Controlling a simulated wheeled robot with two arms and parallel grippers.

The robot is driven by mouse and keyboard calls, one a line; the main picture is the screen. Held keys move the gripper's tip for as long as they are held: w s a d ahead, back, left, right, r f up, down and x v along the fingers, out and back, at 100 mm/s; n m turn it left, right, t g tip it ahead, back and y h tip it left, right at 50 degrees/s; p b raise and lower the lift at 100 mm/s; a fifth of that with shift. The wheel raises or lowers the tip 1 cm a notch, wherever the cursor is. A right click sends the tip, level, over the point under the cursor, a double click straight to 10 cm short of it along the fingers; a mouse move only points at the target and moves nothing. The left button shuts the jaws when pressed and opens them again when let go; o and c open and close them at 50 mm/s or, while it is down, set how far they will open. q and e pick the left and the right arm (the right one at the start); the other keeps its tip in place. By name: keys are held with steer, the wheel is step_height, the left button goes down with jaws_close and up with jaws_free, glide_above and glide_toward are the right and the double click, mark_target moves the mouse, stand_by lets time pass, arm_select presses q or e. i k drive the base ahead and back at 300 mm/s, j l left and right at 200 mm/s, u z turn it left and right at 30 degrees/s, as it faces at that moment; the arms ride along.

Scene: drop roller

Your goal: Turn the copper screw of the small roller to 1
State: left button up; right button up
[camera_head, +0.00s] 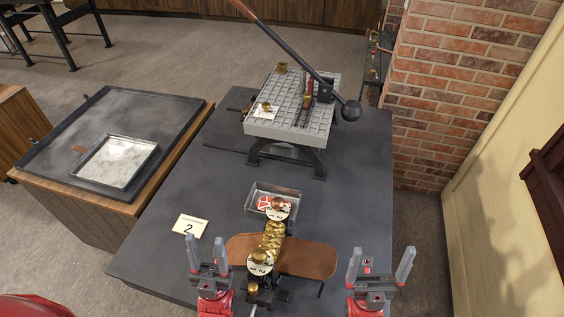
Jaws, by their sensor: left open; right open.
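The small roller (272,240) has a column of brass cylinders and stands on a brown board near the front of the dark table. A copper screw (277,203) with a white numbered dial (277,213) is at its far end; its exact setting is too small to read. A brass screw (259,256) with another white dial (260,268) is at the near end. My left gripper (207,252) is open and empty, left of the near end. My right gripper (380,262) is open and empty, right of the brown board. Neither touches the roller.
A card reading 2 (190,226) lies left of the roller. A metal tray (259,188) with red-and-white pieces sits just behind it. A large grey press (300,125) with a long lever stands farther back. The dark table (350,205) is clear at right.

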mark_target(277, 203)
steer(key=k, duration=0.2)
steer(key=k+l+u, duration=0.1)
steer(key=k+l, duration=0.15)
steer(key=l, duration=0.15)
steer(key=l+u, duration=0.2)
steer(key=l, duration=0.65)
steer(key=i, duration=0.05)
